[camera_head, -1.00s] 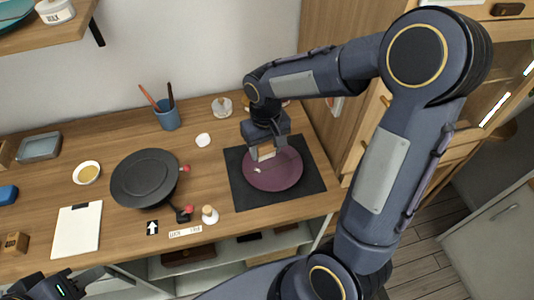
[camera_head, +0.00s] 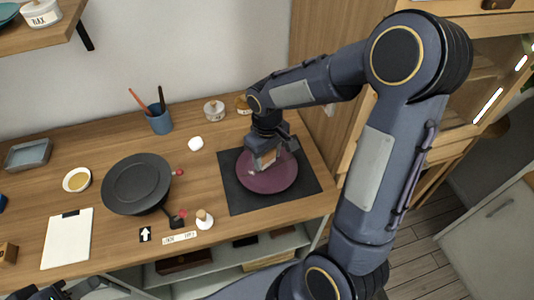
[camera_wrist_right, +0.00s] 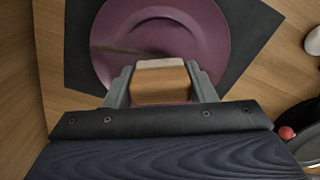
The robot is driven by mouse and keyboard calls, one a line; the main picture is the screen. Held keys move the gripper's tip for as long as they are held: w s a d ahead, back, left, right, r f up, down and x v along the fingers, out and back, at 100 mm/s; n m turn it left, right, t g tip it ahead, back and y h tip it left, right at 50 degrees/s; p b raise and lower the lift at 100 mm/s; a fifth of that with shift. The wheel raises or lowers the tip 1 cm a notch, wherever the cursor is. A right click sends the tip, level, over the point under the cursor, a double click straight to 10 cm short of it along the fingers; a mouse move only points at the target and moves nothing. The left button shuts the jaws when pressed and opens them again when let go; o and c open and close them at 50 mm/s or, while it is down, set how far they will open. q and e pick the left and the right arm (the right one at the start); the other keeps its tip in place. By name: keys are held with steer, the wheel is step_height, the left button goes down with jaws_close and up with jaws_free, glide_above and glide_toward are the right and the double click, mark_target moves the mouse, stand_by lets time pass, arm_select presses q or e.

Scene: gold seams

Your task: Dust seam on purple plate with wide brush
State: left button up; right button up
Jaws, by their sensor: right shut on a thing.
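The purple plate (camera_head: 282,180) lies on a black mat (camera_head: 241,200) at the right of the table. In the right wrist view the plate (camera_wrist_right: 197,38) shows a dark seam line on its left half. My right gripper (camera_head: 265,158) is over the plate and shut on the wide brush (camera_wrist_right: 160,85), a wooden block with a pale edge. Whether the brush touches the plate, I cannot tell. My left gripper (camera_head: 40,291) is at the bottom left corner, partly cut off, away from the plate.
A black round stand (camera_head: 139,183) with red knobs is left of the mat. A small white-based, wooden-topped item (camera_head: 204,219), a clipboard (camera_head: 68,238), a small bowl (camera_head: 77,180) and a blue cup with tools (camera_head: 160,121) stand about. Bare wood lies between them.

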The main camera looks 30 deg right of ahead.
steer(key=shift+w+a+f+b, duration=0.25)
steer(key=shift+w+a, duration=0.1)
steer(key=shift+a, duration=0.4)
steer(key=shift+w+a+f+b, duration=0.15)
steer(key=shift+w+a+b, duration=0.15)
steer(key=shift+a, duration=0.4)
steer(key=shift+f+b, duration=0.65)
steer(key=shift+f, duration=0.2)
steer(key=shift+s, duration=0.1)
